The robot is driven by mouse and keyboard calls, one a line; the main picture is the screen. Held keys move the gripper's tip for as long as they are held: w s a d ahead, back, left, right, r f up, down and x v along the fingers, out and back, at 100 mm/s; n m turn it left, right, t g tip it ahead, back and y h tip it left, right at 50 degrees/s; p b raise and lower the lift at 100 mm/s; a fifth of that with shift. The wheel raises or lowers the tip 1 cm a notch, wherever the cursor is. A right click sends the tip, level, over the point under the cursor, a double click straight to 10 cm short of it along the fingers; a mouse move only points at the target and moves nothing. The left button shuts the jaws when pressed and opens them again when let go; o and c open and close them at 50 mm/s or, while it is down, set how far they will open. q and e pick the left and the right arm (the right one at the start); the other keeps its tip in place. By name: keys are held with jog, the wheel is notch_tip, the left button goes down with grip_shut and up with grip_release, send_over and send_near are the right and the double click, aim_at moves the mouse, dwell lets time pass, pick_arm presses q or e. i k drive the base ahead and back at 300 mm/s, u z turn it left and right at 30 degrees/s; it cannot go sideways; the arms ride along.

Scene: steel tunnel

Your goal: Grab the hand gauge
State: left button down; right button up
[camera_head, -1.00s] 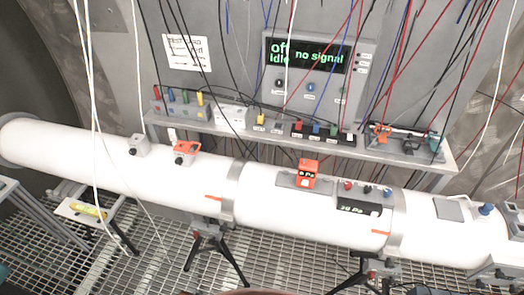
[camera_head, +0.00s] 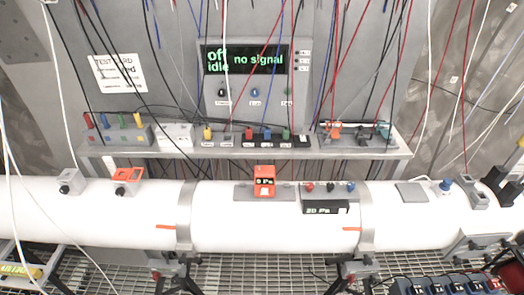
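The hand gauge appears to be the small orange box (camera_head: 264,181) with a dark display reading about "0 Pa". It stands upright on top of the white pipe (camera_head: 240,228), on a grey plate (camera_head: 240,193), near the middle of the head view. Its front faces me and nothing covers it. Neither of my grippers shows in the view, and nothing is seen touching the box.
Right of the box is a black display (camera_head: 325,207) with small knobs. An orange-topped device (camera_head: 128,180) sits on the pipe at left. Behind runs a shelf (camera_head: 150,153) of coloured connectors, with many hanging cables. Several dark blue items (camera_head: 450,287) are at bottom right.

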aim_at(264, 175)
jog(key=z, duration=0.85)
jog(key=k, duration=1.15)
jog(key=u, duration=1.35)
jog(key=i, duration=0.5)
jog(key=z, duration=0.05)
